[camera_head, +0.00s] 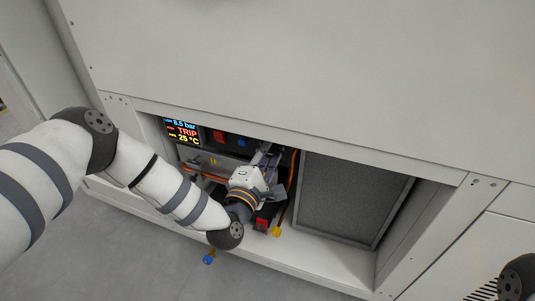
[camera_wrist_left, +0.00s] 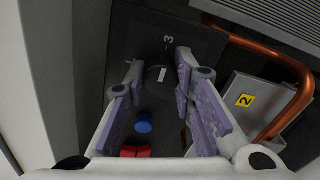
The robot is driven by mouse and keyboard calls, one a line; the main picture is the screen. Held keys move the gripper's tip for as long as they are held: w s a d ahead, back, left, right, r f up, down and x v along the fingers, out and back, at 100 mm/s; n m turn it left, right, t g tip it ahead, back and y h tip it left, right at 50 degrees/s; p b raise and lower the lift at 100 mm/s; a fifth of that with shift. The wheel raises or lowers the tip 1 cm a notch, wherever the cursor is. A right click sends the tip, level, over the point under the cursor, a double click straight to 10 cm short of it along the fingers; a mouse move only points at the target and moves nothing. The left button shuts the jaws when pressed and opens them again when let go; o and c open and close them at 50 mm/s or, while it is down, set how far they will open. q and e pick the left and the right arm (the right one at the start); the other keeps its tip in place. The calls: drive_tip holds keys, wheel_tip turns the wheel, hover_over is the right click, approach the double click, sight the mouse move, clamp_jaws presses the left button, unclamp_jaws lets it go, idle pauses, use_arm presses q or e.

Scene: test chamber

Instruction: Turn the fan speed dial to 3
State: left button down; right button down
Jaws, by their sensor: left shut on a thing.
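The fan speed dial (camera_wrist_left: 155,86) is a dark round knob with a white pointer line, on a black panel (camera_wrist_left: 190,42) in the left wrist view. A "3" is printed above the dial, and another mark, too small to read, is at its upper left. The white line points roughly up toward the "3". My left gripper (camera_wrist_left: 158,76) is shut on the dial, with its purple-padded fingers on either side of it. In the head view my left gripper (camera_head: 268,158) reaches into the cabinet opening and hides the dial. My right gripper is not in view.
A blue button (camera_wrist_left: 144,127) and a red part (camera_wrist_left: 135,151) sit below the dial. A copper pipe (camera_wrist_left: 289,105) and a grey box labelled 2 (camera_wrist_left: 250,112) are to the right. A lit display (camera_head: 182,131) reads TRIP. A large filter panel (camera_head: 350,197) fills the opening's right side.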

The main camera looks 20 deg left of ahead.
use_arm(q)
drive_tip(key=c, duration=1.3)
unclamp_jaws()
drive_tip(key=shift+c, duration=0.2)
drive_tip(key=s, duration=1.2)
drive_tip(key=shift+a, duration=0.2)
